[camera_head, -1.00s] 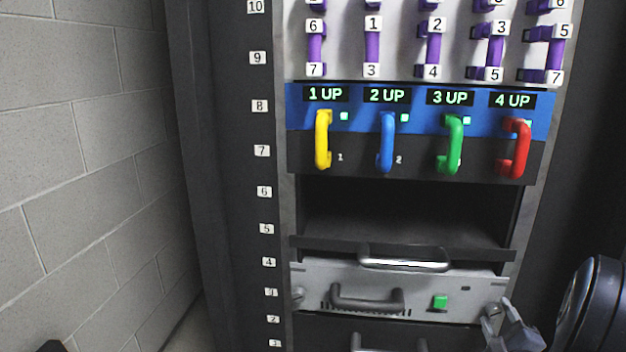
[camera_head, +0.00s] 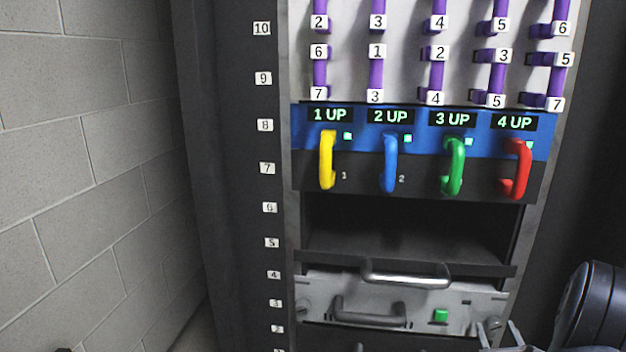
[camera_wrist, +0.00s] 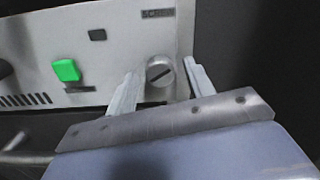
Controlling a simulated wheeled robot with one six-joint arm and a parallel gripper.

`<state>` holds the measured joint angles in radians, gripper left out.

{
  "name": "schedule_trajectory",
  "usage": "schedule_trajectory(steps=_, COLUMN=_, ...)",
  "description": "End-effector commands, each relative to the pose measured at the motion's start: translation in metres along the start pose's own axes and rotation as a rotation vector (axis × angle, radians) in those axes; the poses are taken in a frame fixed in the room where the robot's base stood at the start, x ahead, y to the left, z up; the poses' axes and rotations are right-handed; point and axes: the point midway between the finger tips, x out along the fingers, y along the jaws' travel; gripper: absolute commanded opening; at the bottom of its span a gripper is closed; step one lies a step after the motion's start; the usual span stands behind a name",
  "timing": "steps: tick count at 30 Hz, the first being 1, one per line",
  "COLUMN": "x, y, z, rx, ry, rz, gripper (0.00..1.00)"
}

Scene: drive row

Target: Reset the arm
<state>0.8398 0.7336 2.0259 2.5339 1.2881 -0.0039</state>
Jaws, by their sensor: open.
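My gripper (camera_wrist: 158,80) is open in the wrist view, its two pale fingers apart. A round slotted screw (camera_wrist: 160,71) on the grey panel (camera_wrist: 125,25) shows between the fingers; I cannot tell whether they touch the panel. The fingers hold nothing that I can see. In the head view the gripper (camera_head: 497,338) shows only partly at the bottom right, cut by the frame edge, in front of the lower rack near the screw.
The grey panel has a green button (camera_head: 440,315) and a dark handle (camera_head: 368,314). Above it are a silver handle (camera_head: 405,276), an empty bay (camera_head: 400,225) and yellow (camera_head: 327,160), blue (camera_head: 389,163), green (camera_head: 455,167) and red (camera_head: 520,169) handles. A block wall (camera_head: 90,170) stands left.

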Motion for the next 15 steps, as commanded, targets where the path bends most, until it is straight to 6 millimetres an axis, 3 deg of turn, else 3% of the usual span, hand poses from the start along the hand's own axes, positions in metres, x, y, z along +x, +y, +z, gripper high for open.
schedule_trajectory(steps=15, x=0.0001, y=-0.0002, z=0.0047, rx=0.48, ry=0.017, rz=-0.014, gripper=0.5)
